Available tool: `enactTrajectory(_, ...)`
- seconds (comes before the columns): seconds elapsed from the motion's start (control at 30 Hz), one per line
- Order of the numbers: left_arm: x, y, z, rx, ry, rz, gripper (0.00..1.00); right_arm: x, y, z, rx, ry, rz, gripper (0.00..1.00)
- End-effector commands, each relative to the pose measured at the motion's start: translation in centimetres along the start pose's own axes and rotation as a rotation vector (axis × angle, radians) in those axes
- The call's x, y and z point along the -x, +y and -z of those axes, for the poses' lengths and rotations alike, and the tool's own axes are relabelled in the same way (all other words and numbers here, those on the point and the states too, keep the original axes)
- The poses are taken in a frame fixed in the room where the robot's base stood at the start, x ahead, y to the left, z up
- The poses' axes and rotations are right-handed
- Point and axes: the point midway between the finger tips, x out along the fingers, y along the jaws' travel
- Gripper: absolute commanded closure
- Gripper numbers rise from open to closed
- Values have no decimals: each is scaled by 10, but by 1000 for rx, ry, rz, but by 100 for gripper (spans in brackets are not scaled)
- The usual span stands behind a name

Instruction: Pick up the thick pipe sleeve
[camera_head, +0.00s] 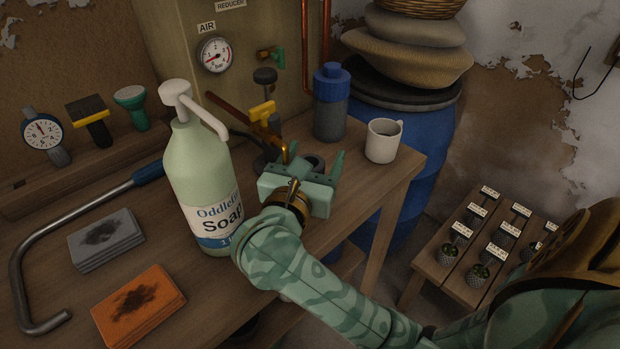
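A dark, rounded piece (314,162), which looks like the thick pipe sleeve, lies on the wooden bench beyond my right gripper (315,160). It shows between the two green fingers, partly hidden by the gripper body. The fingers stand wide apart, and I see no contact with the piece. Another dark, curved piece (263,161) lies just left of the gripper, partly hidden; I cannot tell which of the two is the thick sleeve. My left gripper is not in view.
A tall soap bottle (205,180) stands close left of my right gripper. A blue-capped bottle (331,105) and a white mug (383,141) stand behind it. Abrasive pads (138,303) lie front left.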

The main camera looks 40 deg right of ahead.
Motion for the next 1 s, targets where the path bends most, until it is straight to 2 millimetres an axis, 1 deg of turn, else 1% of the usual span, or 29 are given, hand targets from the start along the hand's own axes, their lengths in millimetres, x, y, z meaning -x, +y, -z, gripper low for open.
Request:
enactTrajectory(0.03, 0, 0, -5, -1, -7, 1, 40, 0, 0, 0, 0, 0, 0, 44)
enactTrajectory(0.07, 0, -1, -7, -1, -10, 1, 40, 0, 0, 0, 0, 0, 0, 52)
enactTrajectory(0.1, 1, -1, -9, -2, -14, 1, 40, 0, 0, 0, 0, 0, 0, 63)
enactTrajectory(0.17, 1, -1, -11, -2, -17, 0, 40, 0, 0, 0, 0, 0, 0, 80)
enactTrajectory(0.47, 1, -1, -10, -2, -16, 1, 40, 0, 0, 0, 0, 1, 0, 80)
enactTrajectory(0.63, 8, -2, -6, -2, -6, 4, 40, 1, 0, -5, 0, 0, 0, 80)
enactTrajectory(0.77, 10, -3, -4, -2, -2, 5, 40, 9, -16, -3, 2, 1, 0, 80)
enactTrajectory(1.0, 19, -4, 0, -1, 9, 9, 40, 32, -60, -3, 3, 1, -1, 80)
